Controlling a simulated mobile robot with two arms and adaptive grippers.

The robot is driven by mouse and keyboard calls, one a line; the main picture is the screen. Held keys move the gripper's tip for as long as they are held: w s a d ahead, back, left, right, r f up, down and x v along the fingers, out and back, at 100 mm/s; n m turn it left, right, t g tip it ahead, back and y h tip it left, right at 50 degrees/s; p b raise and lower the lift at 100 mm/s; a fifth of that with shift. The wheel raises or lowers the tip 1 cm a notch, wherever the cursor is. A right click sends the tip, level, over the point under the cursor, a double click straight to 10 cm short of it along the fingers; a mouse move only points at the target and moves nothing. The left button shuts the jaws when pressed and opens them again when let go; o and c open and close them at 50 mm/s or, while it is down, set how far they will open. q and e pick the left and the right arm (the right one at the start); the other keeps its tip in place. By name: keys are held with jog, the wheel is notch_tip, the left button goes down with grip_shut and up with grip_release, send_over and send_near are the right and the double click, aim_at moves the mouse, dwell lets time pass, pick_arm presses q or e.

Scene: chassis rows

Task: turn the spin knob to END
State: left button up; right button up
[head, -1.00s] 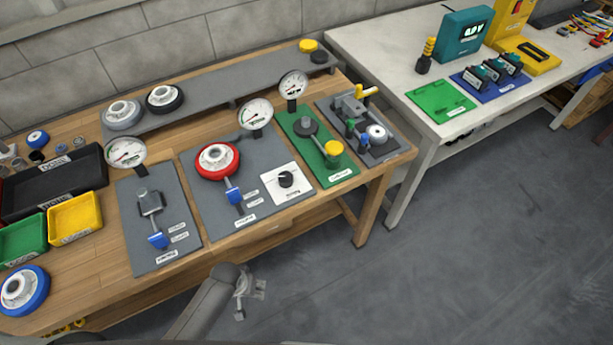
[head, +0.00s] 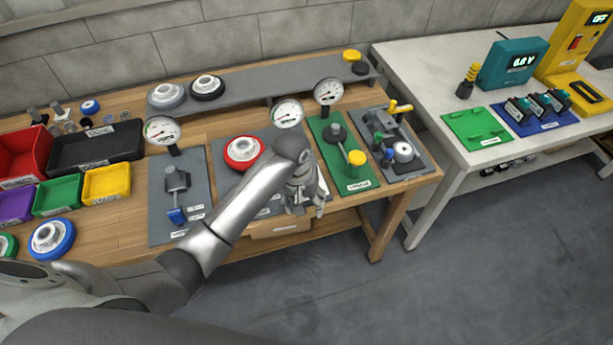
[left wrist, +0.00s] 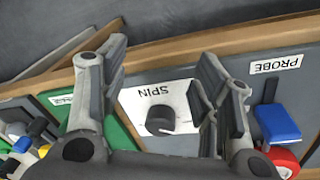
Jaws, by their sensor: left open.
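The black spin knob (left wrist: 160,121) sits on a white plate (left wrist: 136,98) marked SPIN, which appears upside down in the left wrist view. Its pointer direction and any END mark cannot be made out. My left gripper (left wrist: 162,62) is open, its fingers on either side of the knob in that view and apart from it. My right gripper is not in view.
On the same panel are a red-rimmed wheel (head: 243,153), a gauge (head: 288,113) and a blue-tipped PROBE part (left wrist: 278,122). A green board (head: 328,130) with a yellow-capped post (head: 356,159) stands close on the right. The bench's front edge is near.

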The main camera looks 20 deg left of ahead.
pick_arm(q)
jog(key=w+a+r+n, duration=0.1)
jog(key=w+r, duration=0.1)
jog(key=w, duration=0.1)
jog(key=w+a+r+n, duration=0.1)
jog(key=w+r, duration=0.2)
jog(key=w+r+n+y, duration=0.1)
jog(key=w+r, duration=0.1)
jog(key=w, duration=0.1)
jog(key=shift+a+r+g, duration=0.35)
jog(key=shift+a+g, duration=0.05)
notch_tip(320, 180, down, 10)
jog(key=shift+r+p, duration=0.15)
jog(key=shift+p, duration=0.35)
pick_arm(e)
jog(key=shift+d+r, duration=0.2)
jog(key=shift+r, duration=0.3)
pick_arm(q)
jog(key=c, duration=1)
jog(key=shift+c, duration=0.2)
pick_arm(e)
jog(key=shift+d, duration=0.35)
